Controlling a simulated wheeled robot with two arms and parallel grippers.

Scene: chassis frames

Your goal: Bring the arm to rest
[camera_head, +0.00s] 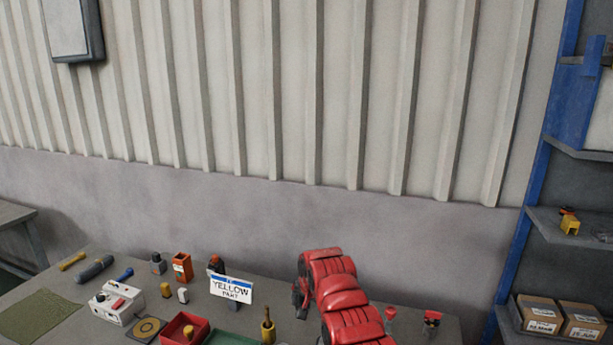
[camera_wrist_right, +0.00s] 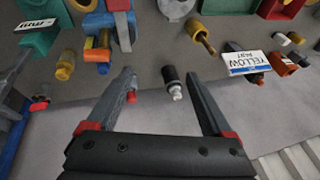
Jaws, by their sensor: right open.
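My right arm (camera_head: 340,295) is red and reaches over the workbench from the bottom edge of the head view. A dark part of its gripper (camera_head: 299,300) shows at the arm's left side; the fingertips cannot be made out there. In the right wrist view my right gripper (camera_wrist_right: 160,75) has its two grey fingers spread wide apart. A small black item with a white tip (camera_wrist_right: 172,84) shows in the gap between the fingers, with clear space on both sides of it. No thing is held. My left gripper is not in view.
A blue shelf rack (camera_head: 538,170) with cardboard boxes (camera_head: 541,315) stands right. A ribbed wall is behind.

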